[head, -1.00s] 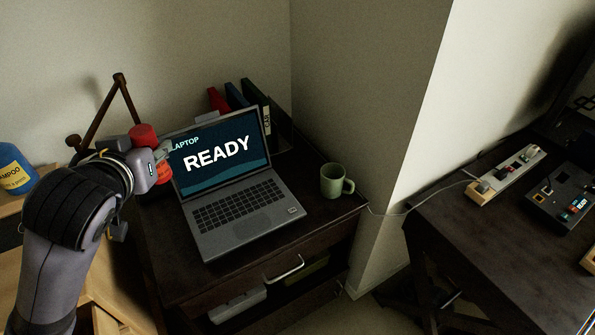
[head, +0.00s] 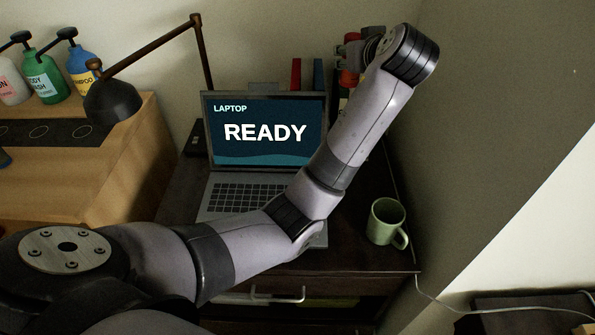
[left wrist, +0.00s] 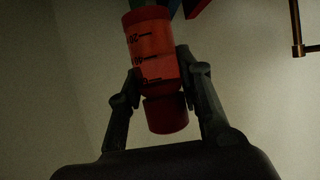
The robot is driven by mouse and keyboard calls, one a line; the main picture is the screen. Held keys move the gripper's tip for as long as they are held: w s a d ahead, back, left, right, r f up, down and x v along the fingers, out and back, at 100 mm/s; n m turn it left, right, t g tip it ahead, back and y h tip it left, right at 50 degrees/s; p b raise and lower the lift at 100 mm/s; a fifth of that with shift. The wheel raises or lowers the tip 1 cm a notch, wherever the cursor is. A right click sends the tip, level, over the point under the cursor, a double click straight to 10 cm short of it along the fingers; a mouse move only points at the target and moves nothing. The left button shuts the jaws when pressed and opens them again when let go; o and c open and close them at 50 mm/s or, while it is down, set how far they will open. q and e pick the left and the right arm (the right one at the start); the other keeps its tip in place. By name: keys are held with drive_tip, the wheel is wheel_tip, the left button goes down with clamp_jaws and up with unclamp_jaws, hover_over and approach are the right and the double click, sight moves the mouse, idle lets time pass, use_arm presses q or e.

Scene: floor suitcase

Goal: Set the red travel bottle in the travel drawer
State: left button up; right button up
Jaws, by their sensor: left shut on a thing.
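The red travel bottle (left wrist: 151,45) has a translucent red body with dark marks and darker red ends. In the left wrist view my left gripper (left wrist: 160,75) is shut on it, one finger on each side. In the head view red parts of the bottle (head: 349,78) show beside my wrist, high at the back right of the desk near the books. My wrist hides most of the gripper there. A drawer front with a metal handle (head: 262,297) shows under the desk top, partly hidden by my arm. I cannot tell whether it is the travel drawer. My right gripper is out of view.
An open laptop (head: 266,132) stands on the dark desk, with my arm crossing in front. A green mug (head: 386,221) stands near the desk's right edge. Books (head: 318,76) stand behind. A lamp (head: 113,100) and pump bottles (head: 42,75) are at the left.

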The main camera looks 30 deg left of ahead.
use_arm(q)
wheel_tip(320, 180, down, 13)
drive_tip(key=shift+w+f, duration=0.1)
drive_tip(key=shift+f, duration=0.1)
wheel_tip(320, 180, down, 14)
drive_tip(key=shift+f, duration=0.15)
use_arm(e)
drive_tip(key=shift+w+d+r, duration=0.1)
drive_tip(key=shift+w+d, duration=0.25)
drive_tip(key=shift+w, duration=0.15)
use_arm(q)
drive_tip(key=shift+f, duration=0.2)
drive_tip(key=o, duration=0.9)
drive_tip(key=shift+c, duration=0.2)
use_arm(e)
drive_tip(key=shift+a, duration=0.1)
use_arm(q)
drive_tip(key=shift+r, duration=0.1)
